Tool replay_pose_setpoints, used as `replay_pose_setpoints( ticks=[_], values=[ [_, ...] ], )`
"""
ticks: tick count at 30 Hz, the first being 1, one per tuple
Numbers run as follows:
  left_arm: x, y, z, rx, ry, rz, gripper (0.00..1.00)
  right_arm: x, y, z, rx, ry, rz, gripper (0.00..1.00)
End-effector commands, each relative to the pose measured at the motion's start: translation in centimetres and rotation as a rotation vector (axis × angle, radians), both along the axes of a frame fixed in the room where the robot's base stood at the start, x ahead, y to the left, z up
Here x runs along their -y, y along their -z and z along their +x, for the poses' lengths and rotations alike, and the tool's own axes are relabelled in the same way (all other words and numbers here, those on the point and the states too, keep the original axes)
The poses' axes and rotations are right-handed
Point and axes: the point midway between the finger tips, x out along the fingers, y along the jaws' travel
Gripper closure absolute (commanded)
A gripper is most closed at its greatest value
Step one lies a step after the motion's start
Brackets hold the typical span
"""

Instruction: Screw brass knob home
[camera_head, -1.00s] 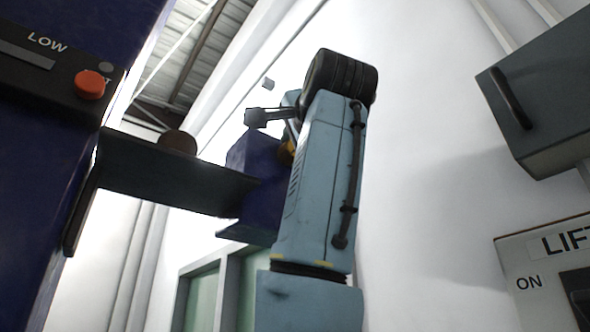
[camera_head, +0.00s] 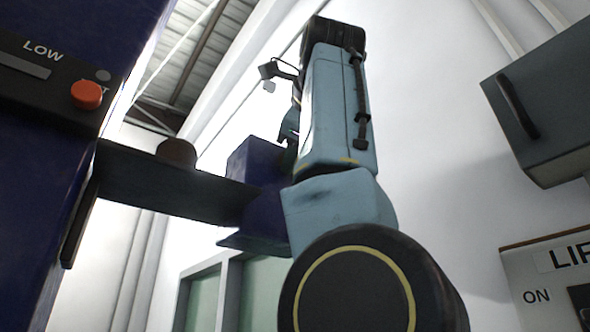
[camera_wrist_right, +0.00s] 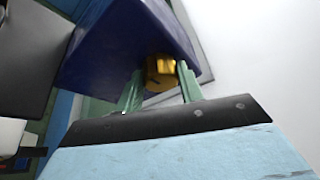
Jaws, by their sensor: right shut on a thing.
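The brass knob (camera_wrist_right: 160,70) shows in the right wrist view, against the underside edge of a dark blue block (camera_wrist_right: 118,45). My right gripper (camera_wrist_right: 159,80) has one green finger on each side of the knob and is shut on it. How far the knob is screwed in cannot be told. In the head view the blue block (camera_head: 254,165) stands at the end of a dark shelf, and the knob is hidden behind my right arm. My left gripper is not in view.
The dark shelf (camera_head: 135,183) juts from a blue machine with an orange button (camera_head: 86,95). A grey-blue cabinet (camera_head: 545,115) hangs at the right, above a lift switch panel (camera_head: 545,262). White wall lies between.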

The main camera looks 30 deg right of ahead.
Motion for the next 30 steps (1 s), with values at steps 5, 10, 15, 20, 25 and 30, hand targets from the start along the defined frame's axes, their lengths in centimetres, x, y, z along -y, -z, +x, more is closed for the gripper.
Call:
replay_pose_setpoints(
  ticks=[5, 10, 15, 20, 25, 30],
  values=[
    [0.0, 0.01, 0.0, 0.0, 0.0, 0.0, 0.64, 0.08, -0.07, -0.04, -0.013, -0.001, 0.127, 0.85],
    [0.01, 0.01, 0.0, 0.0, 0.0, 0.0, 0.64, 0.16, -0.13, -0.02, -0.02, -0.001, 0.215, 0.85],
    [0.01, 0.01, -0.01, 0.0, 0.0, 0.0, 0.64, 0.11, -0.16, 0.01, -0.023, -0.001, 0.268, 0.85],
    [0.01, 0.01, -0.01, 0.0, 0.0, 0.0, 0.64, 0.14, -0.15, 0.05, -0.024, -0.001, 0.291, 0.85],
    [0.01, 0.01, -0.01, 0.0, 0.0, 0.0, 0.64, 0.14, -0.16, 0.07, -0.024, -0.001, 0.298, 0.85],
    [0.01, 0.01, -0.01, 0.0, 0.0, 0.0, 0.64, 0.14, -0.16, 0.07, -0.024, -0.001, 0.297, 0.85]
  ],
)
